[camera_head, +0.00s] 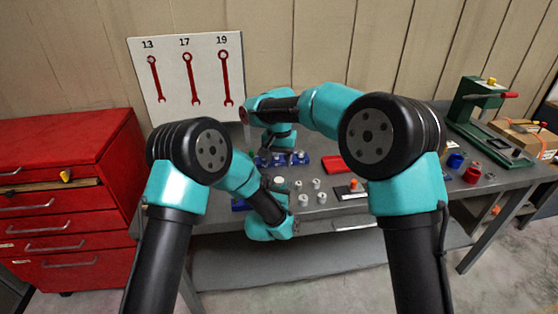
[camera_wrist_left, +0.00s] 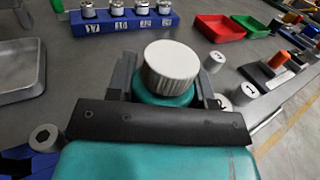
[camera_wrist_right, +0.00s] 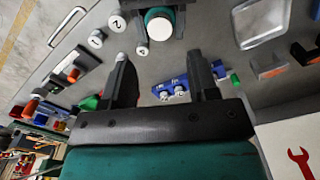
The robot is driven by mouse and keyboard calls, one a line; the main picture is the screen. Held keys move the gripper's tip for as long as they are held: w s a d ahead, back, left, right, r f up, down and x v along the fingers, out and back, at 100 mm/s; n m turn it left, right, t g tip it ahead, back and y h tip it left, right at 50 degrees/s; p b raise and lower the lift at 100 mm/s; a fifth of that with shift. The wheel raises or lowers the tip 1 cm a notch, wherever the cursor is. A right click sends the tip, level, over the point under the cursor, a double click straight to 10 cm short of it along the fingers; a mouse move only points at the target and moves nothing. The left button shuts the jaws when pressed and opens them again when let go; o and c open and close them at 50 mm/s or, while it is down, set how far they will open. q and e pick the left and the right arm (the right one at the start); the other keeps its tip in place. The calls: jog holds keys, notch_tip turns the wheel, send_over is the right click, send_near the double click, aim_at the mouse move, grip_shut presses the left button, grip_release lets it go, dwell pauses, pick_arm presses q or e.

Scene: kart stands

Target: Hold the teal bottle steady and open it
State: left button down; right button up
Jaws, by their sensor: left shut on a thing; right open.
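The teal bottle (camera_wrist_left: 165,98) stands upright with a white ribbed cap (camera_wrist_left: 170,67) on top. My left gripper (camera_wrist_left: 164,82) is shut on its body, a finger on either side below the cap. In the right wrist view the bottle's white cap (camera_wrist_right: 159,24) shows at the top, beyond my right fingertips. My right gripper (camera_wrist_right: 162,72) is open and empty, apart from the bottle. In the head view my arms hide most of the bottle.
A blue rack (camera_wrist_left: 125,24) of sockets stands behind the bottle. Red (camera_wrist_left: 219,28) and green (camera_wrist_left: 250,26) trays lie beyond it. Several loose sockets (camera_wrist_left: 214,61) stand close by on the grey bench. A grey tray (camera_wrist_left: 18,70) is at left. A green press (camera_head: 478,105) stands far right.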

aim_at(279, 180)
jog(key=shift+f, duration=4)
jog(key=c, duration=0.9)
jog(key=o, duration=1)
jog(key=shift+r, duration=0.1)
